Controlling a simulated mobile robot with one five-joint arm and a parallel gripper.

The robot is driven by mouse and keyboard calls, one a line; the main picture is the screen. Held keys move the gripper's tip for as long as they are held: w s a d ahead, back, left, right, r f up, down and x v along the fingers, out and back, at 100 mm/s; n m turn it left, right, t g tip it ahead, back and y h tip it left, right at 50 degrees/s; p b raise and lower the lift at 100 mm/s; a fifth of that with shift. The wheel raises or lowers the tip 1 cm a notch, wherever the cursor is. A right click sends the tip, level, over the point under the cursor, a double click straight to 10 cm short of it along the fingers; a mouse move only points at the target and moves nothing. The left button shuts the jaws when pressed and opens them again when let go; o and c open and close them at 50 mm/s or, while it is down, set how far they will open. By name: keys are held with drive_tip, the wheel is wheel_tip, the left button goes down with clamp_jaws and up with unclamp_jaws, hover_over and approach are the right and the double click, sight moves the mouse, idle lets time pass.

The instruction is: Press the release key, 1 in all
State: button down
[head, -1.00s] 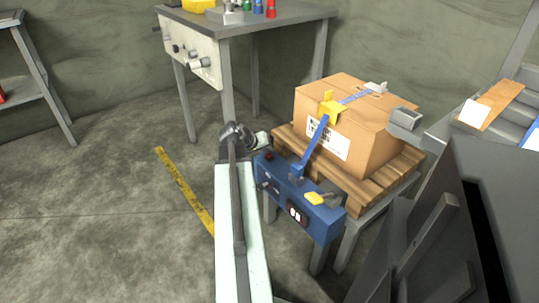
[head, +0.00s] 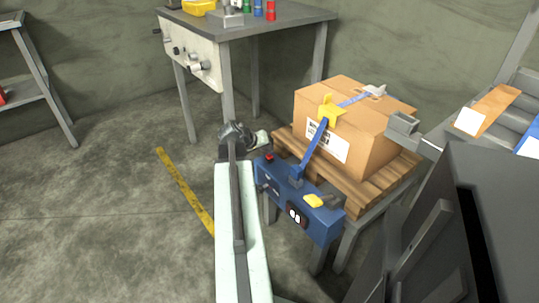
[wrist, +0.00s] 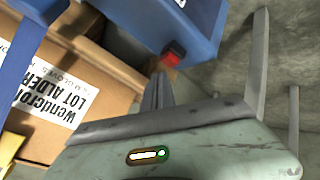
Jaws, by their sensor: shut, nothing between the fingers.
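A blue control box (head: 285,205) stands at the front of the pallet stand. A small red key (head: 269,157) sits on its upper left end. The red key (wrist: 173,53) also shows in the wrist view, on the end of the blue box (wrist: 188,20), just beyond the fingertips. A yellow lever or key (head: 313,201) sits on the box's right part. I cannot read which one is labelled release. My gripper (wrist: 158,88) is shut and empty, apart from the red key. In the head view my gripper (head: 260,138) is up left of the box, partly hidden by my arm.
A strapped carton (head: 375,125) sits on a wooden pallet (head: 355,185) behind the box, with a yellow clip (head: 330,112) on its strap. A workbench (head: 265,22) stands at the back. A dark machine (head: 490,210) fills the right. Open floor (head: 110,230) lies left.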

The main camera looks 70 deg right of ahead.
sight(268, 157)
wheel_tip(268, 157, up, 5)
drive_tip(key=p, duration=0.5)
idle(0.3)
idle(0.4)
